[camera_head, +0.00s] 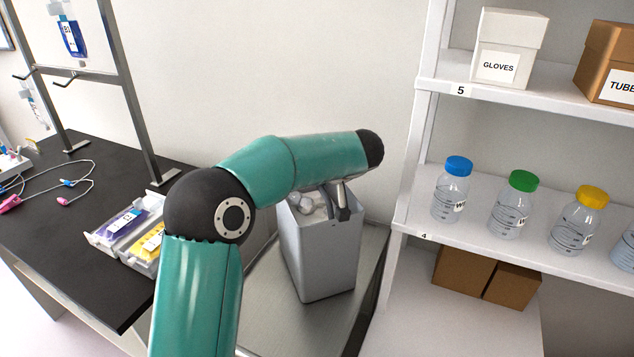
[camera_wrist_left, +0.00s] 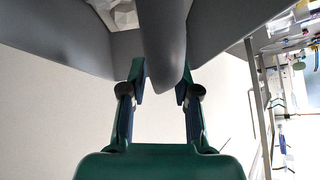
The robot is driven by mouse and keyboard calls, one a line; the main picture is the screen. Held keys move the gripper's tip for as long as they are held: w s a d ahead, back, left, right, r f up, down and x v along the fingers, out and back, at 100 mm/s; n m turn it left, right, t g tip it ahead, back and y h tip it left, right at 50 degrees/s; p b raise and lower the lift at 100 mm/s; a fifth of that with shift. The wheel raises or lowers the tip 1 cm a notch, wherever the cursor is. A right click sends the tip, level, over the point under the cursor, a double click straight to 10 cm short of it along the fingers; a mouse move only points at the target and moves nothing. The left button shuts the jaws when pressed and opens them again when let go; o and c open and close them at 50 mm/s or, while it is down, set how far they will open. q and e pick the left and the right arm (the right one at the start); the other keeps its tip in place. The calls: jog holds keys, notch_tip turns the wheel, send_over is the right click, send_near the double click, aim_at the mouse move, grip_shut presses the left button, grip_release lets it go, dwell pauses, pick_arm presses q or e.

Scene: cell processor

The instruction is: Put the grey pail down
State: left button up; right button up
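The grey pail (camera_head: 322,255) stands upright over a metal surface in the middle of the head view. I cannot tell whether its base touches the surface. Its open top shows some pale, crumpled contents. My left gripper (camera_head: 340,205) is at the pail's top edge, mostly hidden by my teal arm. In the left wrist view my left gripper (camera_wrist_left: 162,84) has a finger on each side of a grey bar-like part of the pail (camera_wrist_left: 164,40) and appears closed on it. My right gripper is not in view.
The metal surface (camera_head: 262,325) has bare room left of the pail. A black bench (camera_head: 70,265) with a white tray of pouches (camera_head: 103,240) is at left. A white shelf unit (camera_head: 404,222) with bottles and boxes is close at right. A wall stands behind.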

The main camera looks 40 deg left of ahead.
pick_arm(q)
jog(key=shift+r, duration=0.2)
jog(key=b+v, duration=0.1)
jog(key=v, duration=1.1)
jog(key=shift+b, duration=0.4)
jog(key=shift+f, duration=0.15)
